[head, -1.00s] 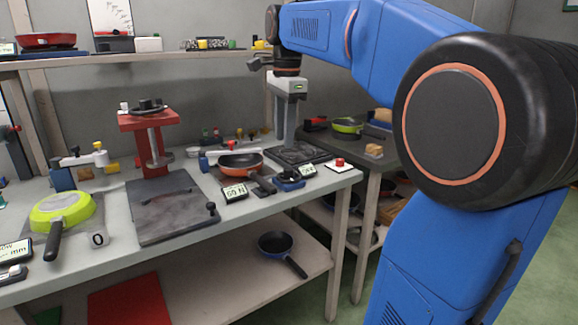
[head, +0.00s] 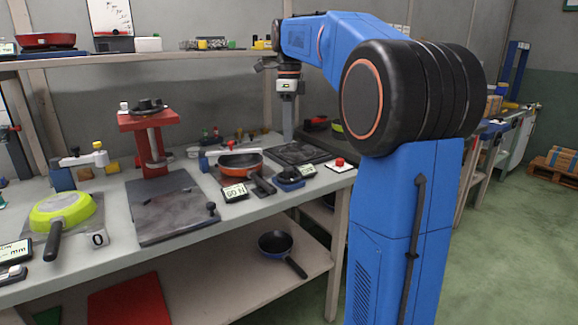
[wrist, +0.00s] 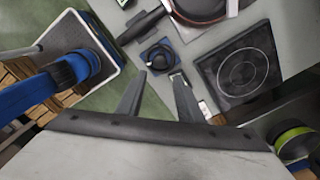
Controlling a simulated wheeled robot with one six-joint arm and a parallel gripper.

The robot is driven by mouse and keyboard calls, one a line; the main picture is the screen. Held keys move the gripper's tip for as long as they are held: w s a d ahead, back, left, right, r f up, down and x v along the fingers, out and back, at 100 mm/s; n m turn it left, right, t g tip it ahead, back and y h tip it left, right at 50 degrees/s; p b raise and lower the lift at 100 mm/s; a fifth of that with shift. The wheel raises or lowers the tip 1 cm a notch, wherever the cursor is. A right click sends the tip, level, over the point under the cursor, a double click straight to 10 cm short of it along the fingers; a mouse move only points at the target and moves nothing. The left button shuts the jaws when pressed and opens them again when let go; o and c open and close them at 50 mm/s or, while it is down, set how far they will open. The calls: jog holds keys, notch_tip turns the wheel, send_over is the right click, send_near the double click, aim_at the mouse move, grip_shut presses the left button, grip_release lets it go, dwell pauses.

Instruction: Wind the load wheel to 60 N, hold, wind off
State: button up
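A black round wheel on a blue base (head: 289,177) sits near the bench's front right edge; I take it as the load wheel. It also shows in the wrist view (wrist: 160,56). A small readout (head: 234,192), its digits seeming to show 60 N upside down, lies left of it. An orange pan (head: 241,163) sits just behind. My gripper (head: 288,138) points down above the dark plate, behind and apart from the wheel. In the wrist view my gripper (wrist: 159,76) has its fingers spread with nothing between them; the wheel shows beyond the tips.
A dark square plate (head: 297,152) lies under my gripper. A red button (head: 340,162) stands at the bench's right end. A red press (head: 148,120) with a black top wheel and a green pan (head: 63,209) stand left. A shelf (head: 150,57) runs behind.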

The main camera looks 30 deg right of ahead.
aim_at(289, 168)
notch_tip(289, 168, down, 11)
jog(key=shift+s+a+f, duration=0.1)
jog(key=shift+f, duration=0.1)
dwell(0.3)
jog(key=c, duration=0.8)
